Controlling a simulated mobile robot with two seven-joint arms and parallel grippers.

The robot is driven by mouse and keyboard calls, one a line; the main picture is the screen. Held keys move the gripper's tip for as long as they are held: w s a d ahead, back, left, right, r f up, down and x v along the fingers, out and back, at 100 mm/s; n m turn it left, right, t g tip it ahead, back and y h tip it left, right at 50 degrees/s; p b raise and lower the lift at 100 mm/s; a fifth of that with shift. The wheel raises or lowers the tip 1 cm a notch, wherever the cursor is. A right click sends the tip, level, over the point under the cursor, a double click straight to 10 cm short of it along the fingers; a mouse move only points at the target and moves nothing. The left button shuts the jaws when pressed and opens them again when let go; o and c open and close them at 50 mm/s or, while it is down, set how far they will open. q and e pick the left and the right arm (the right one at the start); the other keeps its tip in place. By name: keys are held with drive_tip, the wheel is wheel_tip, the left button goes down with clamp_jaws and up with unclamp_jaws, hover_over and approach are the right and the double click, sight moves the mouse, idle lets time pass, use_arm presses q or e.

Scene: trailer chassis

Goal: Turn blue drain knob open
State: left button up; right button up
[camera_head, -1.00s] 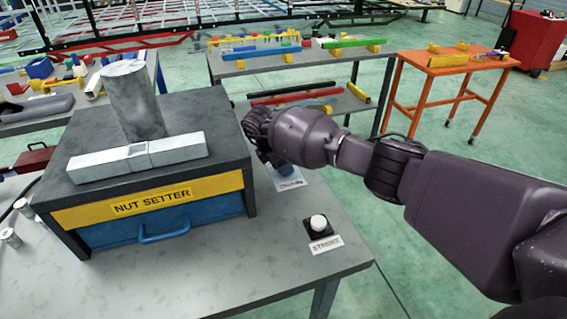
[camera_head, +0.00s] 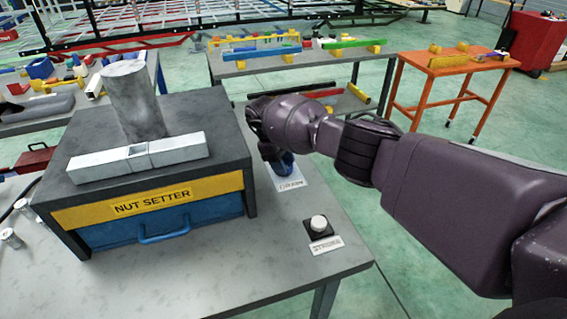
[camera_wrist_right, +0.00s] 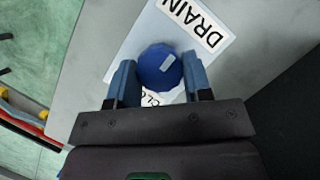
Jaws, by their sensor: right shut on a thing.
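The blue drain knob (camera_head: 286,165) stands on a white label plate (camera_head: 291,182) on the grey table, right of the nut setter. My right gripper (camera_head: 275,158) reaches down over it and partly hides it in the head view. In the right wrist view, the round blue knob (camera_wrist_right: 157,66) with a pale mark on top sits between the two blue fingers of my right gripper (camera_wrist_right: 161,78), which is shut on it. The word DRAIN shows on the plate (camera_wrist_right: 198,25), and part of another word is hidden below the knob. My left gripper is not in view.
The nut setter (camera_head: 150,203) stands close to the left of the knob. A white button on a black base (camera_head: 319,224), with a label, sits nearer on the table. The table's right edge is close by, with open floor beyond.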

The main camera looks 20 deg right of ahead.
idle(0.4)
drive_tip(key=o, duration=0.9)
drive_tip(key=v, duration=1)
drive_tip(key=shift+w+r, duration=0.25)
drive_tip(key=shift+r, duration=0.1)
